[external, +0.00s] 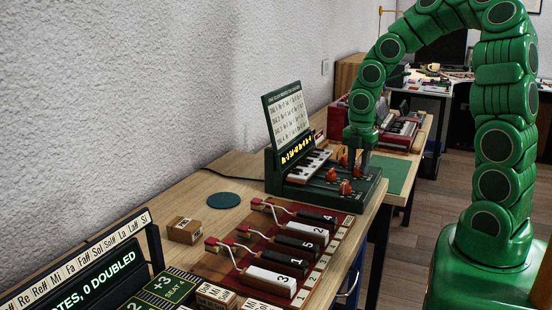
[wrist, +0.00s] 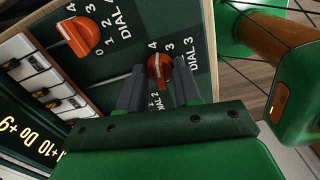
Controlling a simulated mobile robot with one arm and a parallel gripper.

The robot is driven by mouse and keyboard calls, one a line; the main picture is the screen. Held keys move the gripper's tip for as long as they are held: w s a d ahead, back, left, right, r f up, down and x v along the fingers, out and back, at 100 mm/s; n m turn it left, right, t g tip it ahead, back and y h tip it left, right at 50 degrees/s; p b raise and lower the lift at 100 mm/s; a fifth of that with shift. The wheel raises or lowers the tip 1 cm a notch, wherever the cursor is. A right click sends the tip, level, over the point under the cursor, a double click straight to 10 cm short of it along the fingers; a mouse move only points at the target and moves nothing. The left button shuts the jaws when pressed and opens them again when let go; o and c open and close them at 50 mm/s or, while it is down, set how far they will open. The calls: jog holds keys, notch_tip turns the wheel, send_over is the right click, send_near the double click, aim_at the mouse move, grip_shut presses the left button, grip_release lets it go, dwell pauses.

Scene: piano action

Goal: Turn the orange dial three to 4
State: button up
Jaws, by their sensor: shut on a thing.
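The orange dial three (wrist: 159,66) sits on a dark green panel beside a "DIAL 3" label in the wrist view. My gripper (wrist: 158,86) is shut on this knob, with one dark finger on each side. A "4" is printed just above the knob; the knob's exact pointer direction is hard to read. In the external view my gripper (external: 358,160) reaches down onto the dial panel, among several orange knobs. Dial four (wrist: 79,36), another orange knob with a pale pointer, is at upper left in the wrist view, apart from my fingers.
White and black piano keys (external: 307,167) and a lit display (external: 297,150) stand left of the dials. A song board (external: 287,118) rises behind. In front is a red key block (external: 285,240). A green mat (external: 398,174) lies right of the panel.

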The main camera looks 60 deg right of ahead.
aim_at(358, 166)
jog(key=shift+n, duration=0.3)
jog(key=o, duration=1)
jog(key=shift+o, duration=0.2)
jog(key=shift+r, duration=0.1)
jog(key=shift+r, duration=3.8)
jog(key=shift+o, duration=0.2)
